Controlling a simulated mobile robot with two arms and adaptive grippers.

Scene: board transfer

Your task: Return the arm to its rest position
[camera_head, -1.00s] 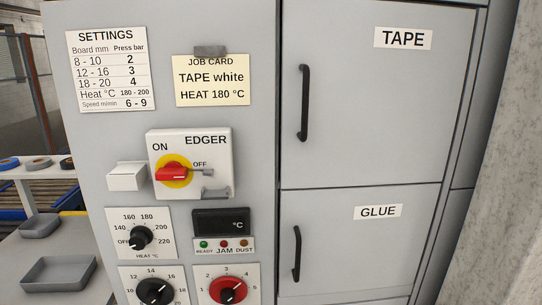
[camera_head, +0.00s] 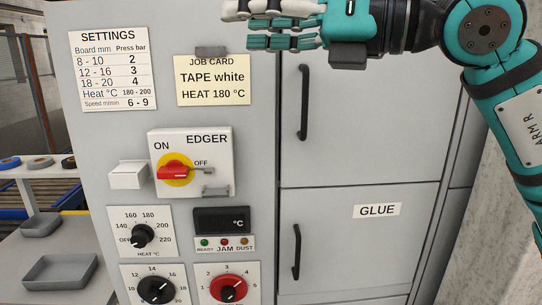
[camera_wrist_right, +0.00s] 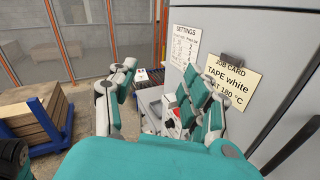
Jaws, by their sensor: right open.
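My right arm (camera_head: 505,90) comes in from the upper right in the head view. My left gripper is in neither view.
The grey cabinet has an EDGER switch (camera_head: 190,163) with a red handle, dials and a display (camera_head: 221,220). Door handles (camera_head: 303,102) stick out on the right. A settings sheet (camera_head: 112,70) and job card (camera_head: 212,80) are above. Grey trays (camera_head: 60,272) stand at left. Stacked boards (camera_wrist_right: 35,122) show in the wrist view.

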